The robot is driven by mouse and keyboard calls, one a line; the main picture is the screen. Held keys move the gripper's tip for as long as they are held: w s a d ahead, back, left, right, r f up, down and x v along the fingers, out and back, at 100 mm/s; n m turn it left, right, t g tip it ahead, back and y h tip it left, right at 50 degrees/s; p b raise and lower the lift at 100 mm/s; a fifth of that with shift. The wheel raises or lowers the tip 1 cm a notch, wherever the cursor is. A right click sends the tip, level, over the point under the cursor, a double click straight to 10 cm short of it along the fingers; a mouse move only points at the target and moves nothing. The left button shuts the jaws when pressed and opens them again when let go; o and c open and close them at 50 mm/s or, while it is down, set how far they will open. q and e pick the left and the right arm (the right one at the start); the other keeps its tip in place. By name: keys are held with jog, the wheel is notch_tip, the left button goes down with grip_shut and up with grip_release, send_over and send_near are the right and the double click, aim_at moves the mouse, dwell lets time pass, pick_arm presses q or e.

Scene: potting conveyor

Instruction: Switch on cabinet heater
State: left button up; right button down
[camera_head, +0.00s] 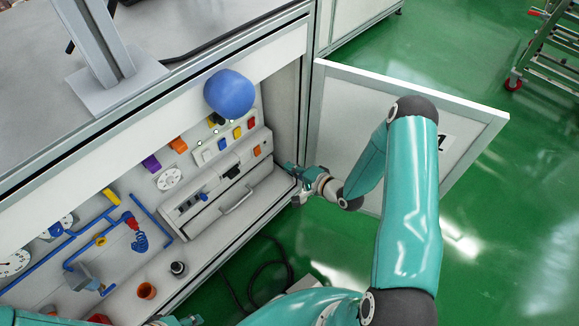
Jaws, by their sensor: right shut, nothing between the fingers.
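The open cabinet (215,255) is on the left, with controls on its back panel. A grey box unit (232,192) with a handle and a row of small blue-marked switches sits inside it on the right. Above that unit is a strip (203,156) with yellow, red and orange switches. I cannot tell which of these is the heater or its switch. My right gripper (287,172) is shut and empty at the cabinet's right opening, close to the box unit's right end; contact is unclear. Teal and dark parts at the bottom edge may be my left gripper (178,321), mostly cut off.
The white cabinet door (345,110) stands open to the right, behind my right arm. A blue rounded object (230,93) hides part of the upper panel.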

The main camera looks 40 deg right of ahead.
aim_at(258, 151)
notch_tip(258, 151, down, 5)
jog(key=s+d+g, duration=0.1)
jog(key=s+g, duration=0.1)
jog(key=g, duration=0.2)
jog(key=w+a+r+g+h+p, duration=0.1)
jog(key=w+r+p, duration=0.1)
jog(key=w+r, duration=0.2)
notch_tip(258, 151, up, 4)
jog(key=shift+a+f+g+p, duration=0.15)
jog(key=shift+a+g+p, duration=0.1)
jog(key=shift+g+p, duration=0.05)
jog(key=w+r+b+x, duration=0.1)
jog(key=b+x, duration=0.3)
jog(key=x, duration=0.9)
jog(key=shift+w+a+r, duration=0.2)
jog(key=shift+w+r, duration=0.2)
jog(key=shift+w, duration=0.1)
